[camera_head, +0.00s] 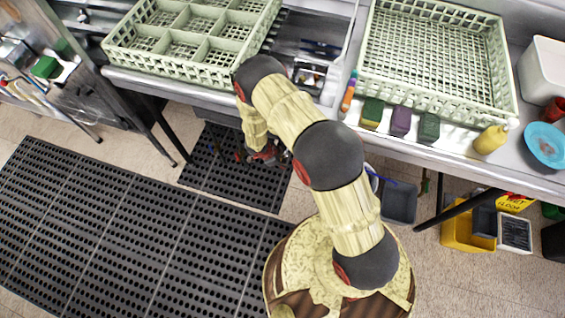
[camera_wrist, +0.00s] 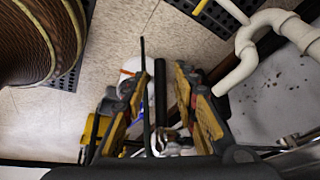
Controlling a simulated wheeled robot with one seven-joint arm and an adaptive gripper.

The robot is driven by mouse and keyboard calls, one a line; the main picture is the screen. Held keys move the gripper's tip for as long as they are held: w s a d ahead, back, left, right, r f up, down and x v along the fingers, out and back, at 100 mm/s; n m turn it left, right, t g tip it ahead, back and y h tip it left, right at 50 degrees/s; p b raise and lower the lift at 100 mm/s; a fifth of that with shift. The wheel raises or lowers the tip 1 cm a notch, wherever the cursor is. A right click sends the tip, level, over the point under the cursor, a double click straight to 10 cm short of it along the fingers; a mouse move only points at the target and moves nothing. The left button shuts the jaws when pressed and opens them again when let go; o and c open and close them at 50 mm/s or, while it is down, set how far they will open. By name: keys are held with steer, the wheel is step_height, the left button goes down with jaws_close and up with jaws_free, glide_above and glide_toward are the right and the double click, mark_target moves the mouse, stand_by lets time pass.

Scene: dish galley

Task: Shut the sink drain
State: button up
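My gripper (camera_head: 263,157) is low at the counter's front edge, partly hidden by my arm in the head view. In the wrist view, its two yellow-and-black fingers (camera_wrist: 165,95) stand apart. A dark upright bar (camera_wrist: 160,92) and a shiny metal part (camera_wrist: 165,138) show between or behind them; I cannot tell whether either touches the fingers or is the drain control. A white curved drain pipe (camera_wrist: 240,60) runs at the upper right of the wrist view, apart from the fingers. The drain opening is not visible in either view.
A divided green rack (camera_head: 190,62) and an open green rack (camera_head: 365,60) sit on the counter. Coloured blocks (camera_head: 400,120) and a yellow bottle (camera_head: 490,138) line its front. A yellow bucket (camera_head: 462,232) stands below at right. Black mats (camera_head: 110,230) cover the floor at left.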

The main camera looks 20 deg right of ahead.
steer(key=shift+c, duration=1)
jaws_close()
